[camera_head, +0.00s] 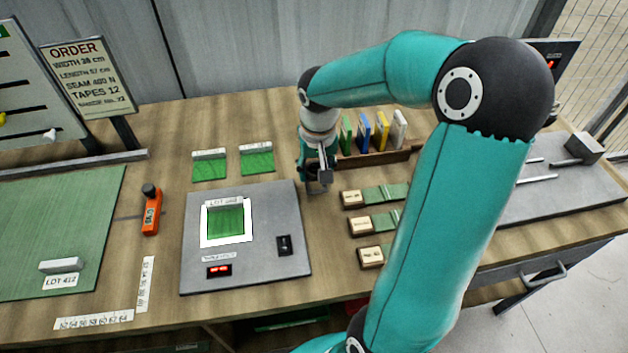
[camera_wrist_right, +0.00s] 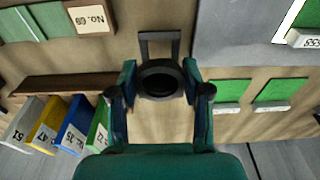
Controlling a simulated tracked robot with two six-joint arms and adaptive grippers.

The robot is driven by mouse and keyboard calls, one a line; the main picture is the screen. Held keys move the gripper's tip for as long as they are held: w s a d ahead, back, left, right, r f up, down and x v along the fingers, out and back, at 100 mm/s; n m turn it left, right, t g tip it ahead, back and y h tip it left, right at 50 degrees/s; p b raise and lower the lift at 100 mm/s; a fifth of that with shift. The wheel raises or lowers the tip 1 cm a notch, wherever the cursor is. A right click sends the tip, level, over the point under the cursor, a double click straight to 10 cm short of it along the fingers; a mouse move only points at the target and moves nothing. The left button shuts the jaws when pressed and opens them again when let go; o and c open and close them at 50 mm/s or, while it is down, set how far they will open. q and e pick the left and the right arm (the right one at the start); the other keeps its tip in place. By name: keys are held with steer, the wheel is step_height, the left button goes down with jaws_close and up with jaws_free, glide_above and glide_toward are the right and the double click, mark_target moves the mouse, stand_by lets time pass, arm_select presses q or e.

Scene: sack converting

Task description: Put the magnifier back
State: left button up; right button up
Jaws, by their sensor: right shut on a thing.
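The magnifier (camera_wrist_right: 147,51) is a dark loupe with a round black ring and a square frame. My right gripper (camera_wrist_right: 160,78) is shut on it, one finger on each side of the ring. In the head view, the magnifier (camera_head: 317,188) shows below the right gripper (camera_head: 318,172), just right of the grey inspection panel (camera_head: 262,272). I cannot tell whether it touches the table. My left gripper is not in view.
A wooden rack (camera_head: 375,158) with coloured upright cards stands just right of the gripper. Labelled blocks with green swatches (camera_head: 352,197) lie in front of it. An orange tool (camera_head: 152,212) lies left of the panel. My right arm hides part of the table.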

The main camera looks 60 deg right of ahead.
mark_target(316, 172)
steer(key=shift+f, duration=1.55)
steer(key=shift+f, duration=0.2)
steer(key=o, duration=1.2)
steer(key=shift+r, duration=0.1)
steer(key=shift+o, duration=0.2)
steer(key=r, duration=0.8)
steer(key=s+a+r, duration=0.1)
steer(key=r, duration=0.3)
steer(key=shift+r, duration=0.1)
steer(key=shift+p, duration=0.3)
